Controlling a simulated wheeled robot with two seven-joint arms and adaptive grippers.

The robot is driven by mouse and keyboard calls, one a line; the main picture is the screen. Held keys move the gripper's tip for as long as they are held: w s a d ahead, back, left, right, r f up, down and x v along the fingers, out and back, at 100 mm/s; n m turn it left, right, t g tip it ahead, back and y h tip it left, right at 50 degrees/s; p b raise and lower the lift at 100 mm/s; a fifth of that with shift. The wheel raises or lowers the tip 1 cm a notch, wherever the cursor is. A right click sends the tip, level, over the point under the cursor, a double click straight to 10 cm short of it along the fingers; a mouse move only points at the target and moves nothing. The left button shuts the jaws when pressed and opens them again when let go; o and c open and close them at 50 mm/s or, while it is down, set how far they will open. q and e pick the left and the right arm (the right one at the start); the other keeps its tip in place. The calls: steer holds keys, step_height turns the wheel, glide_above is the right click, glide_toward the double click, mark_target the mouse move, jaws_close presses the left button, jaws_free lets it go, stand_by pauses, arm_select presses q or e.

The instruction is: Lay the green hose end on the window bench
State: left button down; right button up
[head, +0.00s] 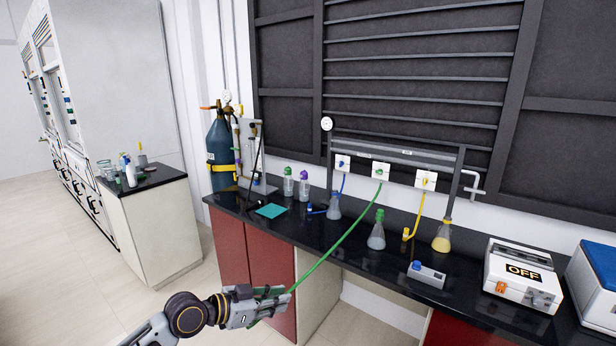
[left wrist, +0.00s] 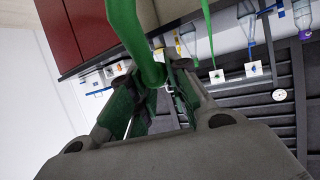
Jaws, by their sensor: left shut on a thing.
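A green hose (head: 338,243) runs from the middle valve plate (head: 380,171) above the window bench down to my left gripper (head: 278,296). My left gripper is shut on the hose, in front of the bench and below its top. The left wrist view shows the green hose (left wrist: 148,50) close up between the fingers (left wrist: 165,85). The hose end itself is hard to make out at the jaws. The window bench (head: 335,230) has a dark top and red doors. My right gripper is not in view.
A blue gas cylinder (head: 220,152) stands at the left end. Bare top shows around the mat.

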arm_select(q)
steer(key=w+a+r+n+t+y, duration=0.4)
steer(key=w+a+n+t+y, duration=0.15)
steer(key=w, duration=0.25)
steer(key=shift+s+a+r+n+y, duration=0.7)
steer(key=shift+a+r+n+y, duration=2)
steer(key=shift+a, duration=1.3)
steer(key=s+f, duration=0.4)
steer(key=f, duration=0.4)
steer(key=s+f, duration=0.5)
steer(key=f, duration=0.3)
steer(key=shift+s+f, duration=0.15)
steer(key=shift+f, duration=0.2)
steer(key=shift+a, duration=0.1)
